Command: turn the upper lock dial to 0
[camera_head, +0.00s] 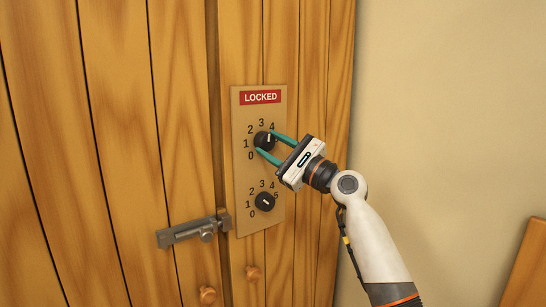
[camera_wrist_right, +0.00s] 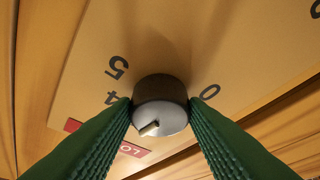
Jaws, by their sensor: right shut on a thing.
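The upper lock dial (camera_head: 263,140) is a round black knob on a tan plate (camera_head: 245,226), with digits around it. My right gripper (camera_head: 267,142) has its two teal fingers on either side of this dial and is shut on it. In the right wrist view the dial (camera_wrist_right: 161,92) sits between the green ribbed fingertips. Its pale pointer mark is turned towards the 3–4 side; I cannot tell the exact digit. The digits 5, 4 and 0 show there; fingers hide others. The lower dial (camera_head: 264,202) is free. My left gripper is out of view.
A red LOCKED sign (camera_head: 261,97) tops the plate. A plain wall (camera_head: 450,100) with free room is at right.

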